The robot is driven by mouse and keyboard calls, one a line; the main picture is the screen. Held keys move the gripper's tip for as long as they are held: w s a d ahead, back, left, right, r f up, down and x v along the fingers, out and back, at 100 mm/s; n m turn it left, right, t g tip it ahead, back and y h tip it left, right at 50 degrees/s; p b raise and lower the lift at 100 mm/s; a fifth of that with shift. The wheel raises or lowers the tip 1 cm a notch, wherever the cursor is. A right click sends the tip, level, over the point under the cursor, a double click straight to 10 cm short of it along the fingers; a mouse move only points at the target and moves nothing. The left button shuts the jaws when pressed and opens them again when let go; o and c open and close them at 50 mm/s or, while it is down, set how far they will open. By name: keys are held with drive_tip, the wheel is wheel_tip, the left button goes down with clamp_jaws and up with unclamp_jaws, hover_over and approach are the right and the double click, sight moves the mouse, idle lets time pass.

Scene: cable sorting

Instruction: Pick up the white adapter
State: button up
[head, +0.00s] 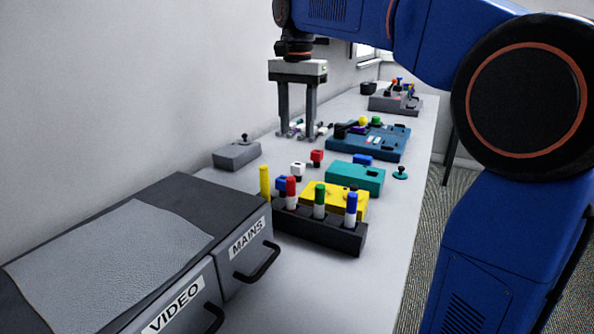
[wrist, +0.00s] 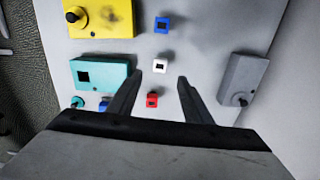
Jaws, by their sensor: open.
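The white adapter (head: 297,171) is a small white block with a dark top, standing on the table between a red adapter (head: 317,156) and a blue adapter (head: 283,183). It also shows in the wrist view (wrist: 160,66), just past the fingertips and between their lines. My gripper (head: 297,136) points down, open and empty, above the table and farther along it than the white adapter in the head view. In the wrist view, my gripper (wrist: 159,76) has the red adapter (wrist: 152,100) showing in the gap between its fingers. No finger appears to touch the white adapter.
A grey box with a black knob (head: 237,155) stands by the wall. A teal box (head: 350,180) and a yellow box (head: 320,205) stand right of the adapters. A black rack (head: 340,238) of upright coloured markers and the labelled drawers (head: 240,247) are nearer.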

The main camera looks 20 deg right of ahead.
sight(298, 164)
wheel_tip(298, 164, down, 12)
drive_tip(key=shift+w+d+f, duration=0.1)
drive_tip(key=shift+w+d, duration=0.05)
idle(0.5)
drive_tip(key=c, duration=1.1)
